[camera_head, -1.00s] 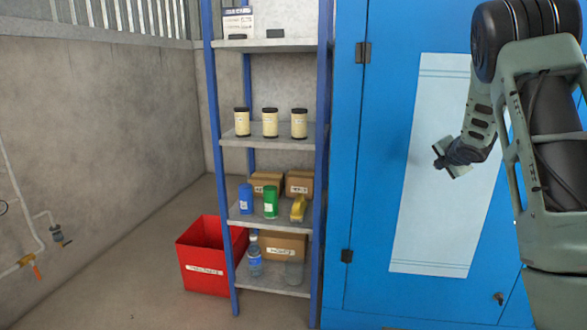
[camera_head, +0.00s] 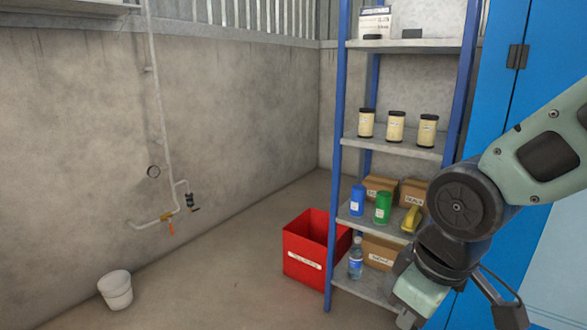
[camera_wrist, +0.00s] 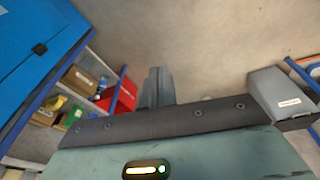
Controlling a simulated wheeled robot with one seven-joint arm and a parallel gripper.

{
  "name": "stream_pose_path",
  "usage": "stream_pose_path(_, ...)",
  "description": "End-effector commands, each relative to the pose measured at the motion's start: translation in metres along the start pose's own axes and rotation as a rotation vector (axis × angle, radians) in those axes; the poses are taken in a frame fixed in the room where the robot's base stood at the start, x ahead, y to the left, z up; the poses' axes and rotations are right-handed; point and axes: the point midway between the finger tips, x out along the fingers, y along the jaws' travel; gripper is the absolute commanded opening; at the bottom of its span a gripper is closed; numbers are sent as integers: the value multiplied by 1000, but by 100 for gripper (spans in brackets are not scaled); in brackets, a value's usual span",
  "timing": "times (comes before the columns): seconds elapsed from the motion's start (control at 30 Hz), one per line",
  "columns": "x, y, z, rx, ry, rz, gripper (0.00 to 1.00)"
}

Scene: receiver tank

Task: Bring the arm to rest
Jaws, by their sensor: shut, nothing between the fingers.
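My arm crosses the right side of the head view, its elbow in front of the right part of the shelf rack and its wrist bent down toward the lower edge. In the wrist view my gripper (camera_wrist: 157,87) shows as two grey fingers close together, shut and empty. They are over bare concrete floor and touch nothing that I can see. In the head view the fingertips cannot be made out.
A blue-post shelf rack (camera_head: 337,190) holds jars, bottles and cartons. A red bin (camera_head: 304,262) stands beside it, left of a blue cabinet (camera_head: 497,95). A white bucket (camera_head: 116,290) and a wall pipe with a valve (camera_head: 170,212) are at left. The floor between is clear.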

Motion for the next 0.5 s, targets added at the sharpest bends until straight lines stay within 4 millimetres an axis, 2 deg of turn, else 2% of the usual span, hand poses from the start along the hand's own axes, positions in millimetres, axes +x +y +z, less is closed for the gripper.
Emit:
stream_pose_path(0.03, -2, -22, 12, 4, -29, -24, 0)
stream_pose_path(0.1, -5, -48, 30, 21, -73, -53, 0)
stream_pose_path(0.23, -11, -89, 66, 48, -158, -92, 0)
stream_pose_path(0.27, -18, -92, 69, 56, -169, -96, 0)
stream_pose_path(0.3, -32, -88, 63, 61, -165, -95, 0)
stream_pose_path(0.5, -73, -85, 54, 59, -162, -94, 0)
